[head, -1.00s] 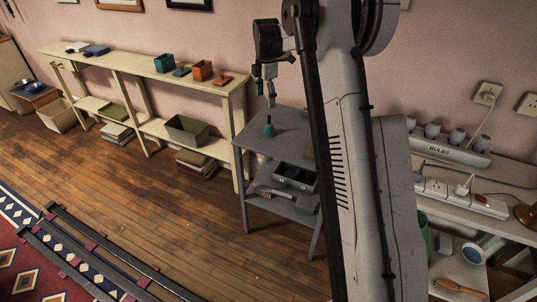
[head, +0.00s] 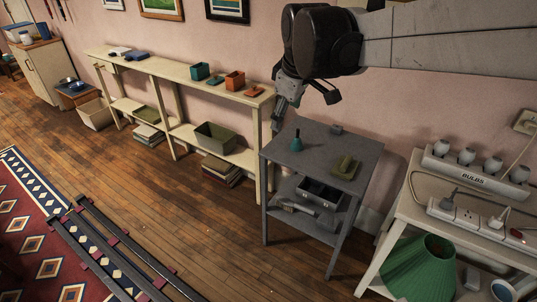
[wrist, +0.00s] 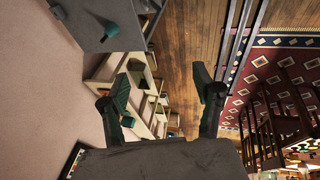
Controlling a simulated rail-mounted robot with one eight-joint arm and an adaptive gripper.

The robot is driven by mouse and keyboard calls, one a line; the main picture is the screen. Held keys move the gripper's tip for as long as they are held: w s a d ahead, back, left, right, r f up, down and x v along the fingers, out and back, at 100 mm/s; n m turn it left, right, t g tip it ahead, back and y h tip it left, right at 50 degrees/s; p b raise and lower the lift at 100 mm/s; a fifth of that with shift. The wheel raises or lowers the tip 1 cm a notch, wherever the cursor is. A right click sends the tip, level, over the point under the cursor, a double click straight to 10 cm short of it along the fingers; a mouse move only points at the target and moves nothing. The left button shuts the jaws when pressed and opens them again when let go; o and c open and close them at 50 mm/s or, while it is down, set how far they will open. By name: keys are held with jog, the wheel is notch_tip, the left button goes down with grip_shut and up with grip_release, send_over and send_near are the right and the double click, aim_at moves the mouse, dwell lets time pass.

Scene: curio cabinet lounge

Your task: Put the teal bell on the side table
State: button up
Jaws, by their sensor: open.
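The teal bell (head: 296,142) stands upright on the top of the grey side table (head: 318,147), near its left side. It also shows at the top of the wrist view (wrist: 110,30), on the grey tabletop (wrist: 90,12). My gripper (head: 308,98) is above the table's back edge and apart from the bell. Its two fingers are spread with nothing between them, as the wrist view also shows (wrist: 166,88).
An olive object (head: 345,167) and a small grey item (head: 336,128) share the tabletop. A dark divided tray (head: 318,192) sits on its lower shelf. A long cream shelf (head: 180,85) stands left; a bench with a bulb rack (head: 475,172) and green lampshade (head: 420,268) stands right.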

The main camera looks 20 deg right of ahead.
jog(key=s+a+f+m+t, duration=0.1)
jog(key=s+a+f+m, duration=0.1)
jog(key=s, duration=0.4)
jog(key=s+a+f+m+t, duration=0.1)
jog(key=s+a+f+m, duration=0.1)
jog(key=s, duration=0.4)
jog(key=s+a+f+m, duration=0.1)
jog(key=s+f+m, duration=0.1)
jog(key=s, duration=0.4)
jog(key=shift+s+a+m+t, duration=0.25)
jog(key=shift+a+m+t, duration=0.15)
jog(key=shift+m, duration=0.4)
jog(key=shift+f, duration=0.15)
